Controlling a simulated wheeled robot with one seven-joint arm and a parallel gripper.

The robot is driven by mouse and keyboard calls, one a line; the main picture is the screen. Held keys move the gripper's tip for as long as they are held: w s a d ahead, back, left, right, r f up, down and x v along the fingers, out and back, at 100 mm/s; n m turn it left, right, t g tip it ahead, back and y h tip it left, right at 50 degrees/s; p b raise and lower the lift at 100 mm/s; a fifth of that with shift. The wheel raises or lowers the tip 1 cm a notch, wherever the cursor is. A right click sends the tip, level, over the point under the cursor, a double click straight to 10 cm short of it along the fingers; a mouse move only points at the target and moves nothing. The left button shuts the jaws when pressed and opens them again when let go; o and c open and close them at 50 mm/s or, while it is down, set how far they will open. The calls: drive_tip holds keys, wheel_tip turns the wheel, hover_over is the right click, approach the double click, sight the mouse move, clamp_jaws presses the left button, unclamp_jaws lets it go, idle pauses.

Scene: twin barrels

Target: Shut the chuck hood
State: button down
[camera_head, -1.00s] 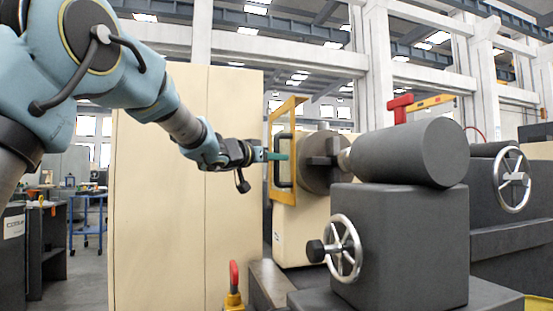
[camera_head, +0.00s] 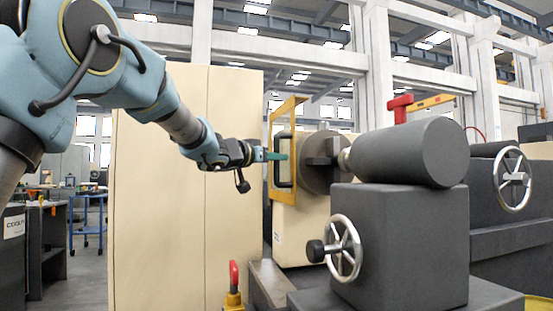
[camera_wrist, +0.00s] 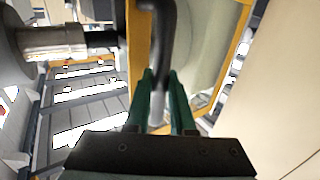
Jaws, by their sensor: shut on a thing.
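The chuck hood (camera_head: 290,104) is a yellow-framed panel with a clear window, standing upright and tilted back beside the grey chuck (camera_head: 320,162). A black bar handle (camera_head: 291,174) runs down its near side; in the wrist view the handle (camera_wrist: 168,35) curves down from the top between my fingers. My gripper (camera_head: 278,156) has green fingers and reaches the handle from the left. In the wrist view my gripper (camera_wrist: 160,78) is shut on the handle, one finger on each side. The hood's yellow frame (camera_wrist: 137,45) and window lie just behind the handle.
The grey tailstock block (camera_head: 400,240) with a handwheel (camera_head: 343,249) stands in front right, under a large grey cylinder (camera_head: 410,152). A tall cream cabinet (camera_head: 185,200) is behind my arm. A red-handled yellow lever (camera_head: 233,285) stands low at the front.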

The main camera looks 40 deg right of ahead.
idle(0.4)
drive_tip(key=shift+w+a+p, duration=0.4)
drive_tip(key=shift+a+p, duration=0.2)
drive_tip(key=shift+p, duration=0.25)
drive_tip(key=c, duration=0.8)
unclamp_jaws()
drive_tip(key=shift+o, duration=0.2)
drive_tip(key=v, duration=1)
drive_tip(key=shift+a+b, duration=0.3)
drive_tip(key=shift+a, duration=0.05)
drive_tip(key=shift+s, duration=0.1)
